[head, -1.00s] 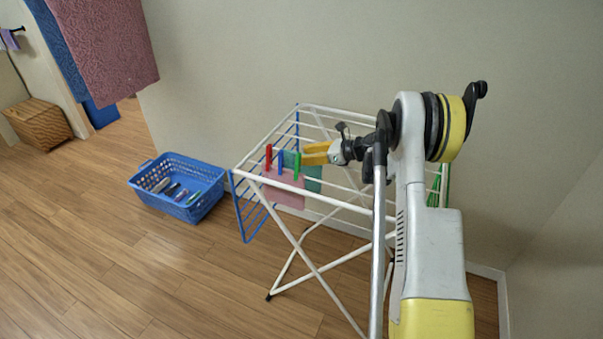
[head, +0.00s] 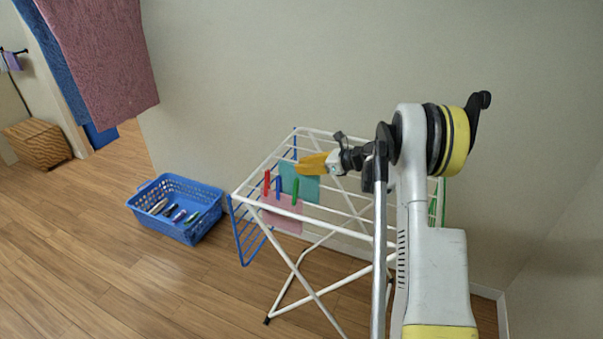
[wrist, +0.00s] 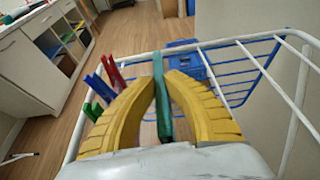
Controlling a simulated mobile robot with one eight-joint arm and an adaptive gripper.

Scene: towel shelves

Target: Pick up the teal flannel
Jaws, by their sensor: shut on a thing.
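The teal flannel (head: 301,186) hangs from my gripper (head: 303,165) above the white drying rack in the head view. In the wrist view it shows edge-on as a narrow teal strip (wrist: 162,100) between the two yellow fingers of my gripper (wrist: 163,78), which are shut on it. Its lower part hangs behind the pegs and the pink cloth in the head view. I cannot tell whether its lower edge touches the rack bars.
A pink cloth (head: 281,216) hangs on the white rack (head: 345,219) beside red (head: 267,182), blue (head: 278,187) and green (head: 295,190) pegs. A blue basket (head: 150,209) with several pegs stands on the floor to the left. Large towels hang upper left.

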